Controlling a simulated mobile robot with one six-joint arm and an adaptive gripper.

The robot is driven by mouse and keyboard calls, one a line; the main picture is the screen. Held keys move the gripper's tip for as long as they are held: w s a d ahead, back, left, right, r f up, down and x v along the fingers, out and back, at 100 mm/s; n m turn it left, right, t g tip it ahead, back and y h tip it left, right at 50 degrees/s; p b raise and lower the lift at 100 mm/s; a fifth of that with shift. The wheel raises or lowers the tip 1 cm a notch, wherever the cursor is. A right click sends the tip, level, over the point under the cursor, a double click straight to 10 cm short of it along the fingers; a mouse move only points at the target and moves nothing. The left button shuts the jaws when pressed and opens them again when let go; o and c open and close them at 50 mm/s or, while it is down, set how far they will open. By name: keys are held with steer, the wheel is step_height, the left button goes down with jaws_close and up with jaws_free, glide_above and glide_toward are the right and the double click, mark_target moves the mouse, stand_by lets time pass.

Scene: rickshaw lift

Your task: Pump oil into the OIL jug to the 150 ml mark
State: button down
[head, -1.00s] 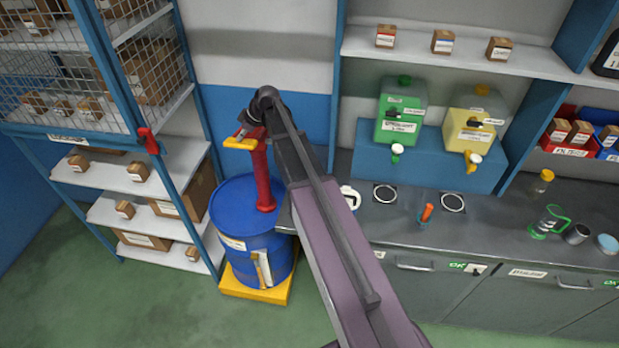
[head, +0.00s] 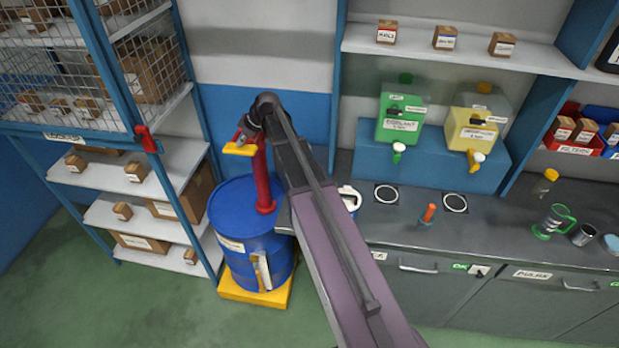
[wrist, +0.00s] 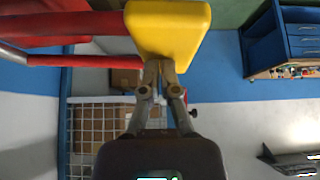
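The red hand pump (head: 263,180) stands on the blue oil drum (head: 233,212), with a yellow handle (head: 240,149) at its top left. My gripper (wrist: 158,66) has its two fingers together at the yellow handle (wrist: 168,28) in the wrist view; the handle hides the fingertips. The fingers look shut against it, not around it. In the head view the gripper is just above the handle, partly behind my arm. A white-rimmed container (head: 349,196), possibly the OIL jug, stands at the counter's left end, partly hidden by my arm. Its label and oil level cannot be read.
The grey counter (head: 400,222) holds an orange-topped item (head: 428,213), a green-handled jug (head: 553,221) and round plates. Green (head: 402,118) and yellow (head: 475,125) dispensers stand behind. A shelf rack (head: 130,180) is left of the drum. Green floor is free in front.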

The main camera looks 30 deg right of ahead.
steer(key=shift+f+b, duration=2.65)
steer(key=shift+f, duration=0.1)
steer(key=shift+r, duration=0.1)
step_height(320, 180, up, 11)
steer(key=p, duration=1)
steer(key=shift+f+p, duration=0.2)
steer(key=shift+p, duration=0.2)
step_height(320, 180, up, 6)
steer(key=p, duration=0.6)
